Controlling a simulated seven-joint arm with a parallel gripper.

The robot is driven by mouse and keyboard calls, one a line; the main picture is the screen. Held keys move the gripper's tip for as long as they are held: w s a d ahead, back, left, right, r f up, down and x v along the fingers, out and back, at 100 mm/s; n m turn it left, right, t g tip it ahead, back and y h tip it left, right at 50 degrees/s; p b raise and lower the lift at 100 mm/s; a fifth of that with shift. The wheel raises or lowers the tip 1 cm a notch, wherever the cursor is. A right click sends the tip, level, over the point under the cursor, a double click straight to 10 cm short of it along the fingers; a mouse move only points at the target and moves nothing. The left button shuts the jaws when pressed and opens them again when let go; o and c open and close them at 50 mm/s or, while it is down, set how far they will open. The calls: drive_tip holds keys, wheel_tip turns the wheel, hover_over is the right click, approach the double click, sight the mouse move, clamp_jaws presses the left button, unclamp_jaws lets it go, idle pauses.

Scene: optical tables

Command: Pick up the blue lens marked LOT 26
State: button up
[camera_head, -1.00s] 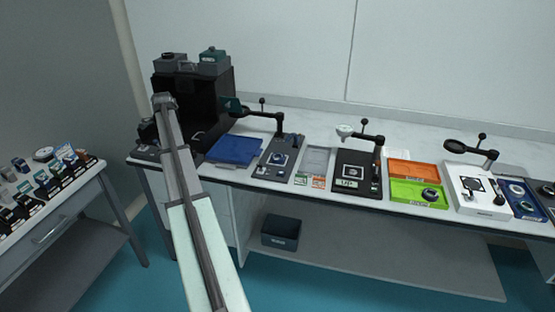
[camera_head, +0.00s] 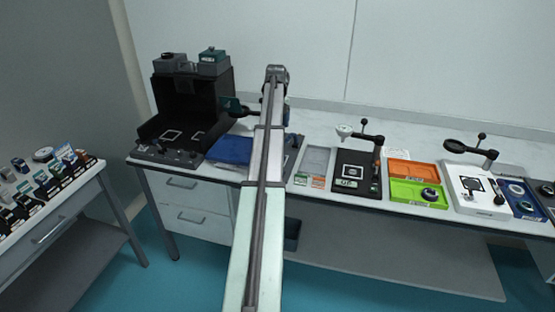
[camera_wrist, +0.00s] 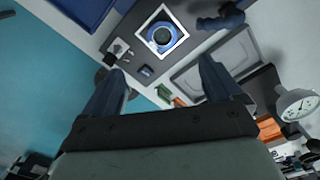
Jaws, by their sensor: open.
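A round blue lens (camera_wrist: 162,37) with a pale rim lies inside a white square outline on a dark grey stand (camera_wrist: 140,28) in the wrist view. Any LOT 26 marking is too small to read. My gripper (camera_wrist: 162,65) is open and empty, its two dark blue fingers apart. The lens shows beyond the fingertips, between them, not touched. In the head view my arm covers the lens and most of its stand. Another ring-shaped part (camera_head: 430,194) lies in the green tray, and one more (camera_head: 517,188) in the blue tray at right.
A blue tray (camera_head: 230,150) and an open black box (camera_head: 160,125) stand left of my arm. To the right are a grey tray (camera_head: 314,160), a black stand (camera_head: 352,172) with an arm, an orange tray (camera_head: 410,170) and a white stand (camera_head: 478,203). A gauge (camera_wrist: 298,104) shows in the wrist view.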

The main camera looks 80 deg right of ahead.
drive_tip(key=f, duration=1.4)
drive_tip(key=shift+s+d, duration=0.15)
drive_tip(key=shift+s, duration=0.1)
drive_tip(key=shift+r, duration=0.1)
drive_tip(key=shift+c, duration=0.2)
drive_tip(key=c, duration=1.2)
